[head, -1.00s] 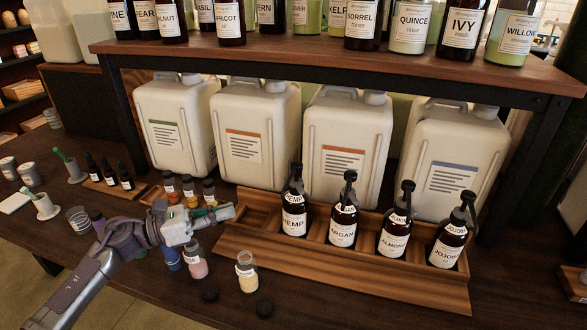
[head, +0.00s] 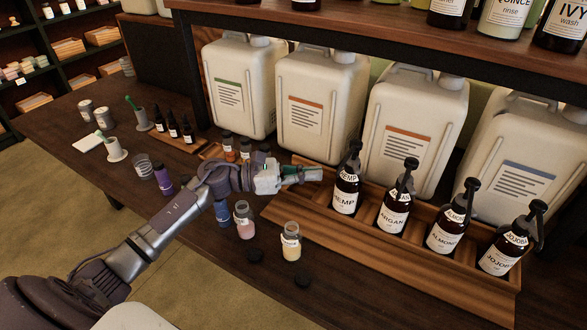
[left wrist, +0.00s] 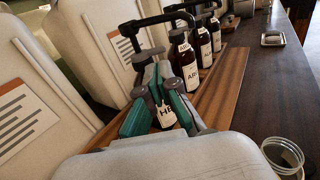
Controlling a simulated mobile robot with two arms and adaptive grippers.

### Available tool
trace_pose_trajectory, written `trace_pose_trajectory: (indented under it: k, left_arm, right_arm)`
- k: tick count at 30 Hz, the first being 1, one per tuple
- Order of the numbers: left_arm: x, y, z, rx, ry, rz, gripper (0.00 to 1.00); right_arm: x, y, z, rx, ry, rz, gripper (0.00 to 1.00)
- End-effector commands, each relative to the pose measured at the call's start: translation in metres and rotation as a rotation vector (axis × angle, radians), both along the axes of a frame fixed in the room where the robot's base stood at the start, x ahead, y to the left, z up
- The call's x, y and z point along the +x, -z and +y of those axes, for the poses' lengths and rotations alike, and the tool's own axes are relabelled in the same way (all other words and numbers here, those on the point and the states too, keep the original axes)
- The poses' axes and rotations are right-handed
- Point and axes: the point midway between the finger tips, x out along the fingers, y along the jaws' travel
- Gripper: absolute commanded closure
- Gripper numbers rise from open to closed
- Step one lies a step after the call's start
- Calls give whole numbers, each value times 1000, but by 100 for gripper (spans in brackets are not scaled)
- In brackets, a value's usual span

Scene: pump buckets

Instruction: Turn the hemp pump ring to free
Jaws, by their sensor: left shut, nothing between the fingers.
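The hemp bottle (head: 346,192) is brown with a white label and a black pump top. It stands at the left end of the wooden rack (head: 365,255). A small collar label reading HEMP (head: 347,176) is on its neck. My left gripper (head: 318,174) is shut and empty, just left of the hemp bottle's neck. In the left wrist view its teal-padded fingers (left wrist: 166,97) partly hide the hemp bottle (left wrist: 165,117), whose black pump spout shows above. Whether the fingers touch the bottle is unclear. My right gripper is not in view.
Argan (head: 393,212), almond (head: 444,237) and jojoba (head: 498,258) pump bottles stand to the right in the rack. Large white canisters (head: 322,105) stand behind, under a shelf (head: 400,25).

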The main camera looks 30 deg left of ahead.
Motion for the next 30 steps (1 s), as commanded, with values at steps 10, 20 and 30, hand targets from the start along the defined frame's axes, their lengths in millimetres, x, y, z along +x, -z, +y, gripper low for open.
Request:
trace_pose_trajectory:
  k: [10, 20, 30]
  left_arm:
    - [33, -3, -51, -3, 0, 1, 100]
    - [39, 0, -60, 0, 0, 0, 100]
    - [40, -1, -65, -1, -7, -1, 100]
  right_arm:
    - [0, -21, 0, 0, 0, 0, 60]
    - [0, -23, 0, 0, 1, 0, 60]
    - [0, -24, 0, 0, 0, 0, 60]
